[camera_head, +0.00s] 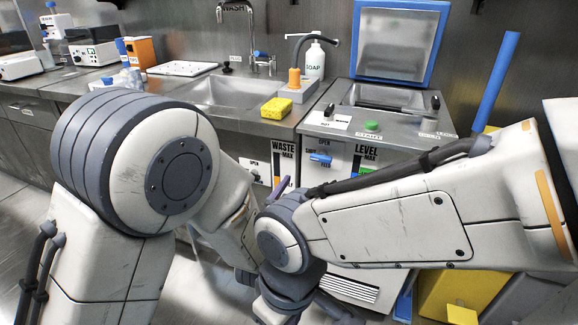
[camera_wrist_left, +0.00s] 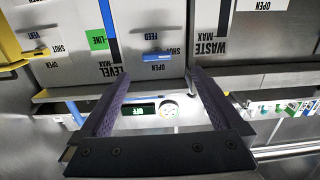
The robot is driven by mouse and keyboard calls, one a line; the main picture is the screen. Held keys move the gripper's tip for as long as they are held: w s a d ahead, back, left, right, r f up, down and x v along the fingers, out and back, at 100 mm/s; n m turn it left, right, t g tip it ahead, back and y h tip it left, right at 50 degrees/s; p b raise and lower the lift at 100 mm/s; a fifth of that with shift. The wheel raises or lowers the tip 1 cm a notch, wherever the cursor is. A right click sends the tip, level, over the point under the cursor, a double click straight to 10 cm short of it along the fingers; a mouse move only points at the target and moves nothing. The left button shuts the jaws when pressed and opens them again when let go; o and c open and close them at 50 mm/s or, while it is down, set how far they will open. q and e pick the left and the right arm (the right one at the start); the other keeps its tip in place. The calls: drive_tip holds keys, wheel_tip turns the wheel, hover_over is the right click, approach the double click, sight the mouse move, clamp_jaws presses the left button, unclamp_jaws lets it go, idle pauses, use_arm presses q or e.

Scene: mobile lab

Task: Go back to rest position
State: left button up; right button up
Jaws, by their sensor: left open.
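My left gripper (camera_wrist_left: 157,78) is open and empty in the left wrist view. Its two purple-grey fingers stand wide apart, with a bench front with labelled panels beyond them. In the head view, only a small purple finger part of the left gripper (camera_head: 281,187) shows, between the arm links and in front of the cabinet. The rest of it is hidden by my arms. My large arm links fill the lower half of the head view. I cannot make out my right gripper in either view.
A steel sink (camera_head: 232,92) with a yellow sponge (camera_head: 276,109) and a soap bottle (camera_head: 315,60) lies behind my arms. An open blue-framed lid (camera_head: 397,40) stands at the back. A blue post (camera_head: 496,82) and a yellow box (camera_head: 450,292) are at the right.

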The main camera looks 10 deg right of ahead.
use_arm(q)
drive_tip(key=a+f+n+g+y, duration=0.2)
drive_tip(key=a+f+g+y, duration=0.15)
drive_tip(key=a, duration=0.65)
drive_tip(key=a+f+n+g+y, duration=0.2)
drive_tip(key=a+f+y, duration=0.2)
drive_tip(key=a, duration=0.7)
drive_tip(key=s+a+f+n+g+y, duration=0.25)
drive_tip(key=s+a+g, duration=0.35)
drive_tip(key=s+a, duration=0.75)
drive_tip(key=s+d+r+m+g, duration=0.1)
drive_tip(key=s+d+r+m, duration=0.1)
drive_tip(key=s+d, duration=0.3)
drive_tip(key=s+d+r+m+g+h, duration=0.1)
drive_tip(key=s+d+r+m, duration=0.1)
drive_tip(key=s+d+m, duration=0.15)
drive_tip(key=s+d+r+m+g, duration=0.1)
drive_tip(key=s+d+r+m, duration=0.1)
drive_tip(key=s+d, duration=0.4)
wheel_tip(320, 180, up, 35)
drive_tip(key=p, duration=3.6)
drive_tip(key=shift+w+a+r, duration=0.15)
drive_tip(key=shift+a+r, duration=0.05)
drive_tip(key=shift+a, duration=0.1)
